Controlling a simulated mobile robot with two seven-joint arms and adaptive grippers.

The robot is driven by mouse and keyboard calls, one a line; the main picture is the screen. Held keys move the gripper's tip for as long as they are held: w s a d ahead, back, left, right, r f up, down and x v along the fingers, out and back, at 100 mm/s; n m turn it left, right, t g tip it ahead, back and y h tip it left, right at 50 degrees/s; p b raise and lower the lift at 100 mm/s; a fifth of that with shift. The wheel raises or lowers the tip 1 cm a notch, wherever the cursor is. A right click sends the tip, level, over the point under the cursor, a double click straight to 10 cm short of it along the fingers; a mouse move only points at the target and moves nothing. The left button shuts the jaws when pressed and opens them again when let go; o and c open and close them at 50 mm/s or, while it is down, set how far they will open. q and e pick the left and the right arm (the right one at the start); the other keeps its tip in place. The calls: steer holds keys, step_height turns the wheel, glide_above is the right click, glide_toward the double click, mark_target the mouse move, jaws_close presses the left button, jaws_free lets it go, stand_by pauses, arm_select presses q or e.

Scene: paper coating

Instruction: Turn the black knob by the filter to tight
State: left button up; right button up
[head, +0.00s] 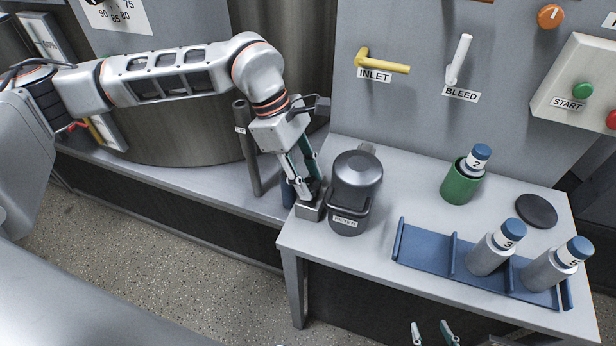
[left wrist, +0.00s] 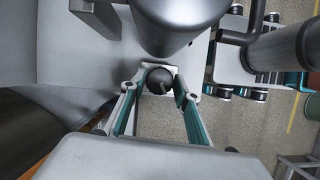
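The grey filter housing (head: 355,190) stands upright at the left end of the bench, with a label on its front. The black knob (left wrist: 160,80) shows in the left wrist view as a round dark top with a light pointer mark, on a small pale block. That block (head: 309,210) sits left of the filter in the head view, where the knob is hidden. My left gripper (head: 309,180) points down over the block; in the left wrist view its fingers (left wrist: 160,88) stand apart on either side of the knob, with small gaps. My right gripper (head: 433,333) is open and empty at the bottom edge.
A blue rack (head: 425,247) holds two blue-capped bottles. Another bottle (head: 474,160) stands in a green cup (head: 460,187) beside a black disc (head: 536,211). The back panel carries a yellow inlet handle (head: 385,64) and white bleed handle (head: 460,59). A dark post (head: 247,150) stands left of my left gripper.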

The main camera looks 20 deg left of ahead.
arm_select(q)
steer(key=shift+o, duration=1.3)
steer(key=v, duration=1.2)
steer(key=shift+s, duration=0.1)
